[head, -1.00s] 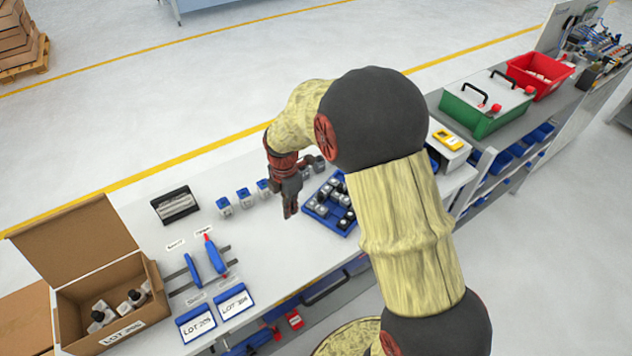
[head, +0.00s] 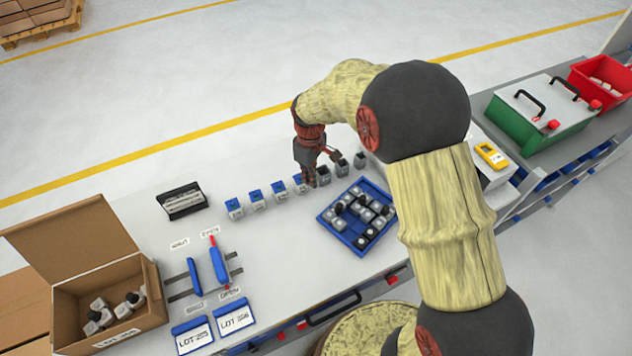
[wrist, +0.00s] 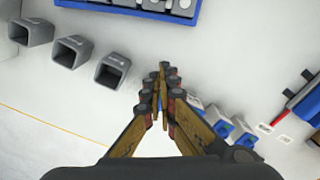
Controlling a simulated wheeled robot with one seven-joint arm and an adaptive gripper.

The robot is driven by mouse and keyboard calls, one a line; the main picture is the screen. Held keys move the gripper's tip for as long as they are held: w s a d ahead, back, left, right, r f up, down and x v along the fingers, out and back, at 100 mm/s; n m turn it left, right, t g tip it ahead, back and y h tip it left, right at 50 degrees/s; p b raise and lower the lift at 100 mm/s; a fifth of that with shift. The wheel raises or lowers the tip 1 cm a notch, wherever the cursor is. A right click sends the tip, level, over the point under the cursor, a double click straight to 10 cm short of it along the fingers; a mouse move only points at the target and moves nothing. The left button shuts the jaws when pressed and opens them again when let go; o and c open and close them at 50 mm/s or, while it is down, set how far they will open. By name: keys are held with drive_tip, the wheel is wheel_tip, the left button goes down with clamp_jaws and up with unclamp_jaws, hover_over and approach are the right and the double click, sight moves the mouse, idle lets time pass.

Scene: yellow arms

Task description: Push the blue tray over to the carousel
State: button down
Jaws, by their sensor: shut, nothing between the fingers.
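The blue tray (head: 339,237) lies on the white bench, filled with several grey and black capped pieces. Its edge also shows at the top of the wrist view (wrist: 130,11). My gripper (head: 310,184) is shut and empty, pointing down to the left of the tray's far corner, apart from it. In the head view it overlaps the row of small blocks and cups; I cannot tell whether it touches any. In the wrist view the closed fingertips (wrist: 163,72) sit between the grey cups and the blue-topped blocks. I cannot identify a carousel in these views.
Grey cups (wrist: 112,70) and blue-topped blocks (head: 256,199) line up behind the tray. A blue-handled slide fixture (head: 219,265), lot cards (head: 193,335) and a cardboard box (head: 110,290) are left. A green case (head: 520,125) and red bin (head: 601,80) are right.

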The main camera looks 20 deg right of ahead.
sight(311, 198)
wheel_tip(311, 198, down, 8)
drive_tip(key=shift+f+b, duration=0.25)
drive_tip(key=shift+b, duration=0.5)
drive_tip(key=s+d, duration=0.2)
drive_tip(key=shift+s+d+r, duration=0.1)
drive_tip(key=shift+s+r, duration=0.15)
drive_tip(key=shift+s, duration=0.05)
drive_tip(key=shift+s+d, duration=0.2)
drive_tip(key=s+d+p, duration=0.1)
drive_tip(key=s+d, duration=0.2)
drive_tip(key=s, duration=0.1)
drive_tip(key=shift+d, duration=0.4)
drive_tip(key=shift+r, duration=0.3)
wheel_tip(311, 198, up, 11)
drive_tip(key=shift+r, duration=0.15)
